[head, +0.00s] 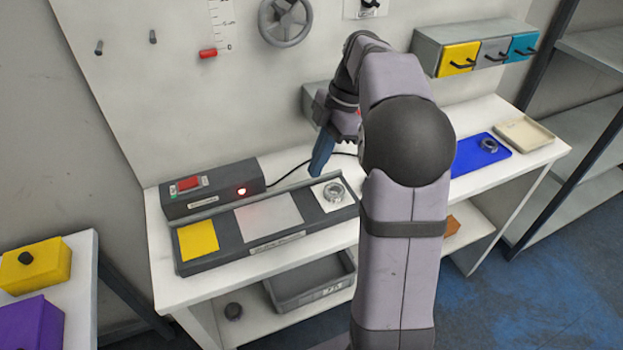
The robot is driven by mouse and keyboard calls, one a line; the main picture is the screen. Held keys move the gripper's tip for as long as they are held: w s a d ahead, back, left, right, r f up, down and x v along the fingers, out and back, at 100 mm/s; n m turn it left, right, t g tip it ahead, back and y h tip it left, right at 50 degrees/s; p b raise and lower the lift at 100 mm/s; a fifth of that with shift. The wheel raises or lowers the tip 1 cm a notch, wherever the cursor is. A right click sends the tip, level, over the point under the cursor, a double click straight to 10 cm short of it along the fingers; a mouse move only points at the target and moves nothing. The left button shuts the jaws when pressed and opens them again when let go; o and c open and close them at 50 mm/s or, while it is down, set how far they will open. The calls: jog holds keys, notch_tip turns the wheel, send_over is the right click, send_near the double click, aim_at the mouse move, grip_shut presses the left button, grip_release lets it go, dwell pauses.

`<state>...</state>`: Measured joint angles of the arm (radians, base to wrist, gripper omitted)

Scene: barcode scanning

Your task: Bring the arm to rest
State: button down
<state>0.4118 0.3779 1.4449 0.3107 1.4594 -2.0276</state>
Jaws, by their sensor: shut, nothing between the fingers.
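My arm rises from the bottom of the head view and bends over the workbench. My gripper (316,172), with blue fingers, points down, shut and empty. It hangs above the back of the bench, behind the right part of the scanning station (270,240). It appears apart from the station and from the things on it. My arm hides part of the bench behind it.
The station has a yellow pad (199,241), a grey pad and a white pad with a metal ring (335,193). A scanner box (212,188) with a red light stands behind. A blue mat (478,157) and beige tray (524,135) lie right. Drawers (480,52) hang above.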

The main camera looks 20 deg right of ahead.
jog(key=shift+v, duration=1.05)
jog(key=s+a+f+m+h, duration=0.1)
jog(key=s+a+f+m, duration=0.2)
jog(key=m, duration=0.1)
jog(key=s+a+f+m+p, duration=0.1)
jog(key=s+a+f+m, duration=0.2)
jog(key=m, duration=0.1)
jog(key=shift+s+h, duration=0.15)
jog(key=shift+h, duration=0.25)
jog(key=s+a+f+m+h, duration=0.1)
jog(key=s+a+f+m, duration=0.1)
jog(key=s+f+m, duration=0.2)
jog(key=s+a+f+m+h+p, duration=0.1)
jog(key=s+f+m, duration=0.3)
jog(key=s, duration=0.4)
jog(key=shift+s+a+m, duration=0.25)
jog(key=shift+a+m, duration=0.35)
jog(key=shift+m, duration=0.3)
